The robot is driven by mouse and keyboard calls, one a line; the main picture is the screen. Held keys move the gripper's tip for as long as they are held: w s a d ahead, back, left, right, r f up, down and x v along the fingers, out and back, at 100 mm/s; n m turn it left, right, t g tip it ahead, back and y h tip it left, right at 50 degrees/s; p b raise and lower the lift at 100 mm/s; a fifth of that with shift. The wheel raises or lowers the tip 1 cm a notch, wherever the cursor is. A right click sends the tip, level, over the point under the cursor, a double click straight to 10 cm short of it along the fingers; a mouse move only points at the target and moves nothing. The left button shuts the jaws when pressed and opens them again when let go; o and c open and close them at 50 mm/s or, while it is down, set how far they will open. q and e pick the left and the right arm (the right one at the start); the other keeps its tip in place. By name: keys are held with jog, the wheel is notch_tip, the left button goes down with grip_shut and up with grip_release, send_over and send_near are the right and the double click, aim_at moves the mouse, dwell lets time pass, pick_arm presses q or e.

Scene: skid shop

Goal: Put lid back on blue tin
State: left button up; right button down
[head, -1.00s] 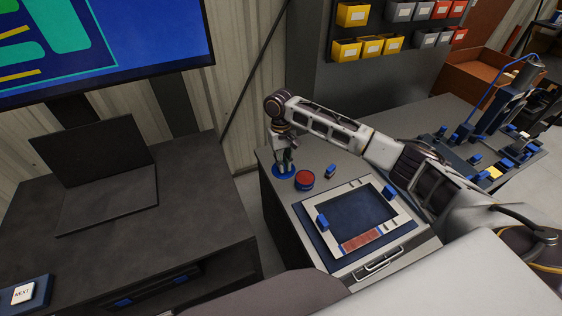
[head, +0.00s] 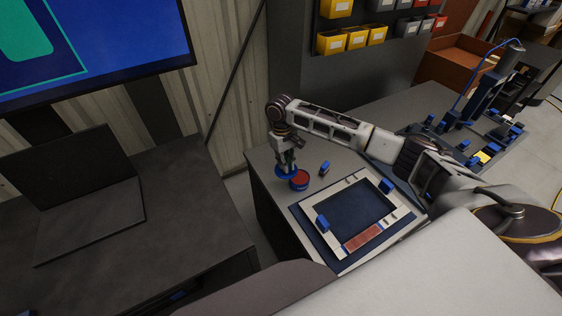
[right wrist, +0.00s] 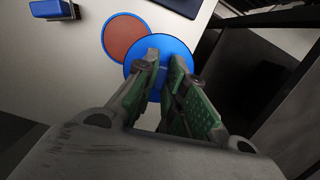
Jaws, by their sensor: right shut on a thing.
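The tin (head: 300,183) is round and blue with a red-brown top face, and stands on the grey bench near its left edge. It also shows in the right wrist view (right wrist: 124,38), partly covered. My right gripper (head: 288,165) is shut on the blue lid (head: 281,172), a round disc. In the right wrist view the lid (right wrist: 167,43) sits between the fingertips (right wrist: 165,60) and overlaps one side of the tin, off centre from it. The lid looks a little above the tin's rim, but I cannot tell the exact gap. My left gripper is not in view.
A small blue block (head: 324,168) lies right of the tin. A framed dark-blue tray (head: 349,238) with blue blocks lies in front. A dark desk with a laptop (head: 85,205) stands left, across a gap. Bins (head: 352,38) hang behind.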

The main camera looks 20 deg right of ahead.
jog(key=shift+s+d+f+n, duration=0.15)
jog(key=shift+d+f+n, duration=0.15)
jog(key=shift+d+n, duration=0.45)
jog(key=shift+s+d+f+n+p, duration=0.1)
jog(key=shift+s+d+n+p, duration=0.15)
jog(key=shift+d+n+p, duration=0.5)
jog(key=shift+d+r+n+t+h+p, duration=0.15)
jog(key=shift+d+n+t+p, duration=0.3)
jog(key=shift+n, duration=2.85)
jog(key=shift+d+r+n+t+h+p, duration=0.2)
jog(key=shift+d+n+t+p, duration=0.25)
jog(key=shift+n, duration=2.85)
jog(key=shift+d+r+n+t+h+p, duration=0.15)
jog(key=shift+d+n+t+p, duration=0.3)
jog(key=shift+n, duration=2.85)
jog(key=shift+d, duration=0.1)
jog(key=shift+f+b, duration=0.15)
jog(key=shift+b, duration=0.15)
jog(key=shift+s+f+b, duration=0.1)
jog(key=shift+f+b, duration=2)
jog(key=shift+b, duration=0.45)
jog(key=shift+f, duration=0.9)
